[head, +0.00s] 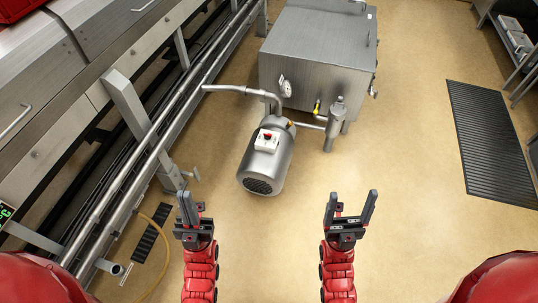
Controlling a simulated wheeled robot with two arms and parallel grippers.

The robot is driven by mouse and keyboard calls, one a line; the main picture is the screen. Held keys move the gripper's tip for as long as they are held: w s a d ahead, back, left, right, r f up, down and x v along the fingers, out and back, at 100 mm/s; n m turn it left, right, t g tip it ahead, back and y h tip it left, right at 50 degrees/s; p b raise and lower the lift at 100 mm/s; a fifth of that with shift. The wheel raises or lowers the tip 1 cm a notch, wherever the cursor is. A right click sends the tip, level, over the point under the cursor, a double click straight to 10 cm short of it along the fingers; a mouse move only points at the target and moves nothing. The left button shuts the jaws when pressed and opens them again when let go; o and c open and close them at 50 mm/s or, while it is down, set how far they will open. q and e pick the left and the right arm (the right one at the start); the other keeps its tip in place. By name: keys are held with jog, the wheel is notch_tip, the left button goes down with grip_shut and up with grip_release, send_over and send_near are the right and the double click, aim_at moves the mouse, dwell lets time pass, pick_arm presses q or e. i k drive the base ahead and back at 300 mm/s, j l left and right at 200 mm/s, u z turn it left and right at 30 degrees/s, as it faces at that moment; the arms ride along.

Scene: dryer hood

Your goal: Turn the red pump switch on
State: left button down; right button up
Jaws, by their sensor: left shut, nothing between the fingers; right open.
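The red pump switch (268,136) is a small red knob on a white box (265,143). The box sits on top of a grey cylindrical pump motor (266,164) in the middle of the head view. The knob is too small to tell its setting. My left gripper (188,207) is shut and empty, below and left of the motor in the picture. My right gripper (352,207) is open and empty, below and right of the motor. Both are apart from the switch and the motor.
A large steel tank (318,55) stands behind the motor, joined by pipes. Long rails (140,170) and a steel machine (70,100) run along the left. A dark floor mat (490,138) lies at right. The tan floor between motor and mat is clear.

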aim_at(267, 136)
jog(key=i+l, duration=0.1)
jog(key=i, duration=1.45)
jog(key=j+u, duration=0.05)
